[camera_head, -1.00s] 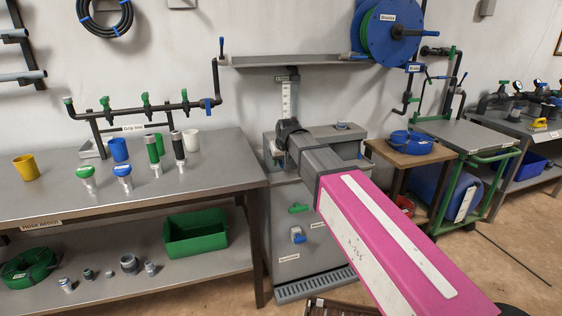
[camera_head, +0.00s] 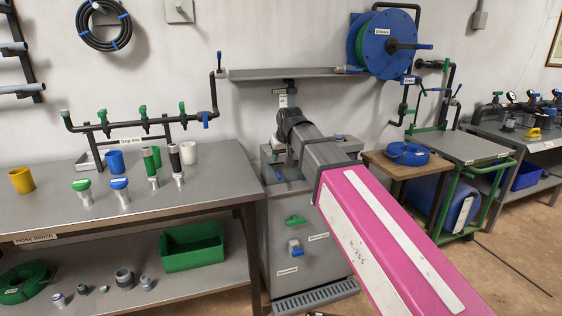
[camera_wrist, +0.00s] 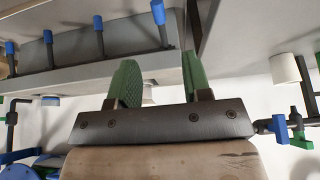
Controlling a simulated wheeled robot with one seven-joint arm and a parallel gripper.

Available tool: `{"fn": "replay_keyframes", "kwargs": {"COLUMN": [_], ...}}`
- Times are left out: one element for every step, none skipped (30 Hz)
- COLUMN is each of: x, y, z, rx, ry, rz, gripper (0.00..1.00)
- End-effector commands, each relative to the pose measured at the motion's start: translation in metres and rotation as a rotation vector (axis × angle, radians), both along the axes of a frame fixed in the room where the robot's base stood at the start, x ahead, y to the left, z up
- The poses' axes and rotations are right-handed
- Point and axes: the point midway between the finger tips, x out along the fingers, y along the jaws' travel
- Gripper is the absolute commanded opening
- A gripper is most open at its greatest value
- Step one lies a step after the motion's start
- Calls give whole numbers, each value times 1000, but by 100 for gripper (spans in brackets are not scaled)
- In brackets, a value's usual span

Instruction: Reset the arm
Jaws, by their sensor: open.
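My arm, with a pink and white link and grey sections, reaches from the lower right of the head view toward the grey cabinet (camera_head: 330,245). Its dark far end is in front of the wall, above the cabinet's top. The fingers cannot be made out in the head view. In the wrist view my gripper (camera_wrist: 158,68) shows two green textured fingers standing apart on a dark bar. I see nothing clearly held between them; a small pale thing shows behind the left finger.
A steel hose bench (camera_head: 215,182) with cups and fittings stands left. A wall shelf (camera_head: 290,74) and blue hose reel (camera_head: 388,45) are above and behind my arm. A wooden stand (camera_head: 375,160) and green-framed cart (camera_head: 480,153) are right. Open floor lies at lower right.

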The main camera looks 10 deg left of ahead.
Motion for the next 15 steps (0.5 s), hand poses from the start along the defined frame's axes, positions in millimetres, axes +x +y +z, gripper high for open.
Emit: {"fn": "replay_keyframes", "kwargs": {"x": [-1,-1,-1,-1,-1,-1,-1,-1,-1,-1,-1,-1,-1,0,1], "y": [-1,-1,-1,-1,-1,-1,-1,-1,-1,-1,-1,-2,-4,-7,-13], "z": [2,2,3,3,3,3,3,3,3,3,3,2,0,-3,-8], "rx": [0,0,0,0,0,0,0,0,0,0,0,-1,-2,-3,-7], "ry": [0,0,0,0,0,0,0,0,0,0,0,1,2,5,10], "rz": [0,0,0,0,0,0,0,0,0,0,0,-1,-4,-7,-15], "gripper": [45,45,45,45,45,45,45,45,45,45,45,45,45,45,45]}}
